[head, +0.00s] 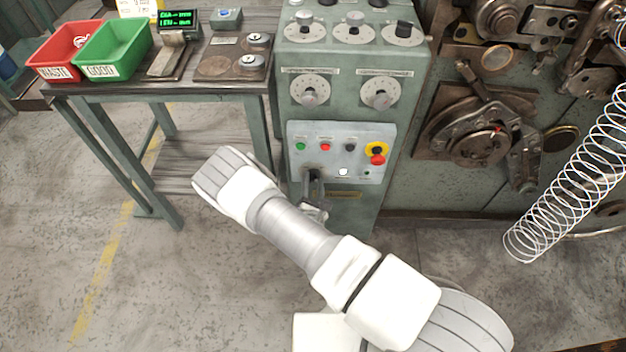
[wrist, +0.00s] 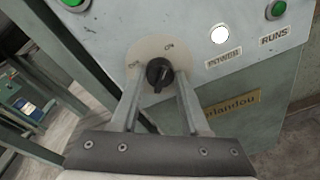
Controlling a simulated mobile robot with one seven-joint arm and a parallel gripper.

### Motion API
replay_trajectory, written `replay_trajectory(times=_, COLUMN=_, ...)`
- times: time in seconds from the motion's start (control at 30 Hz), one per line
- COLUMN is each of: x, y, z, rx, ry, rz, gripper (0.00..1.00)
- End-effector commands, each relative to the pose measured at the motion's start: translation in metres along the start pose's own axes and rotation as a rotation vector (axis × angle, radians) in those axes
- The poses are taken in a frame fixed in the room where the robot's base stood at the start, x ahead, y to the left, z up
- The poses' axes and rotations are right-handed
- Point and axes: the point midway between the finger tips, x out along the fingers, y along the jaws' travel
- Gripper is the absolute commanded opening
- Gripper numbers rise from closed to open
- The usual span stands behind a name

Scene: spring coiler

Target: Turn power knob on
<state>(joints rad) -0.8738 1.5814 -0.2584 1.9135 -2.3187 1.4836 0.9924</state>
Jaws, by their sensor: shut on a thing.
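The power knob (wrist: 158,75) is a small black rotary knob on a round pale plate (wrist: 146,54) with two small printed marks, too small to read surely. It sits at the lower left of the grey control panel. My gripper (wrist: 161,84) reaches it from below in the wrist view, with one finger on each side, shut on it. In the head view my gripper (head: 314,178) is at the panel's lower left and mostly covers the knob. A bright white lamp (wrist: 220,34) above the label POWER is right of the knob. Which way the knob points is unclear.
The panel (head: 376,138) also has green, red and black buttons and a red emergency stop (head: 377,160) on yellow. A workbench (head: 180,86) with red and green bins stands left. The coiling machine and a large spring (head: 570,190) are right. The floor in front is open.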

Motion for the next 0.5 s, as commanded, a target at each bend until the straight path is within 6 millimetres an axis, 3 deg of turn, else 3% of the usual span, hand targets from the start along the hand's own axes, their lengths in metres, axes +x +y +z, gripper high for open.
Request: replay_trajectory(times=0.5, x=0.0008, y=0.0, z=0.0008, rx=0.054, ry=0.001, rz=0.006, gripper=0.0)
